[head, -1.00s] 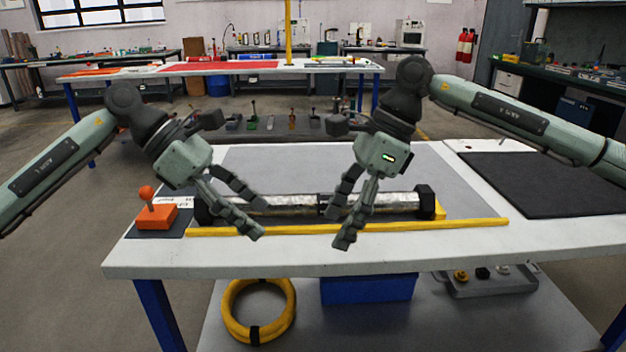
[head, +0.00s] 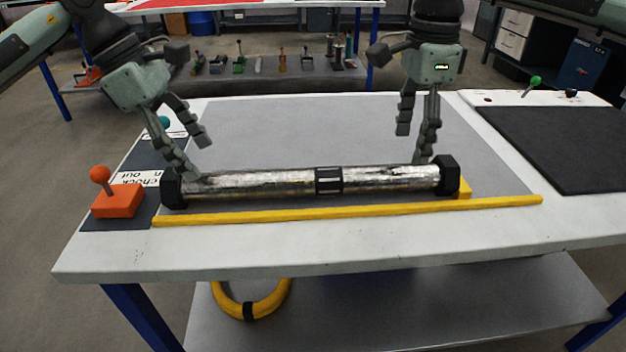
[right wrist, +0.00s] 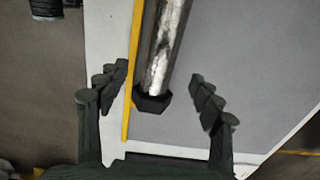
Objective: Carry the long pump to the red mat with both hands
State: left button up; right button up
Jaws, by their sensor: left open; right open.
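The long pump (head: 270,182), a silvery tube with black hexagonal end caps and a black middle band, lies lengthwise on the near table. My left gripper (head: 200,160) is open at the pump's left end, one finger overlapping the tube near the cap; contact cannot be told. My right gripper (head: 412,146) is open above and behind the right end. In the right wrist view the pump's capped end (right wrist: 152,101) lies between the spread fingers, with space on both sides. The red mat (head: 170,3) shows only partly, on the far table at the top edge.
A yellow bar (head: 350,212) runs along the pump's front side. An orange box with a ball-topped lever (head: 118,200) stands beside the left cap. A black mat (head: 560,145) lies at right. A low shelf with several tools (head: 260,68) stands behind the table.

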aim_at(214, 175)
pick_arm(q)
jog(key=x, duration=0.7)
jog(key=shift+r, duration=0.1)
pick_arm(e)
notch_tip(214, 175, down, 7)
jog(key=shift+r, duration=0.1)
pick_arm(q)
grip_shut()
pick_arm(e)
grip_shut()
pick_arm(q)
jog(key=shift+w+r, duration=0.1)
jog(key=shift+r, duration=0.05)
pick_arm(e)
jog(key=shift+w+r, duration=0.1)
